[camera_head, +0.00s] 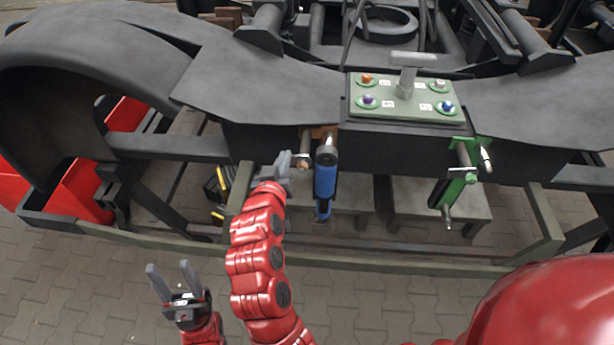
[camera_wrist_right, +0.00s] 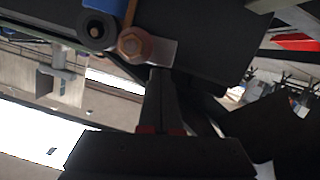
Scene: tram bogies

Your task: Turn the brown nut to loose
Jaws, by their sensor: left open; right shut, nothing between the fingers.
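The brown nut (camera_wrist_right: 133,44) shows in the right wrist view, on the end of a bolt, beside a dark round fitting. My right gripper (camera_head: 287,158) is shut and empty just left of the nut. In the right wrist view its fingers (camera_wrist_right: 160,72) end just below and right of the nut, near a pale flat piece (camera_wrist_right: 162,52); I cannot tell if they touch. My left gripper (camera_head: 171,271) is open and empty at lower left, away from the nut.
A blue-bodied tool (camera_head: 325,182) hangs close to the right of the nut. A green clamp (camera_head: 455,176) is further right. A green button panel (camera_head: 407,101) sits on the frame above. A red bin (camera_head: 85,190) stands at left. Floor around my left gripper is clear.

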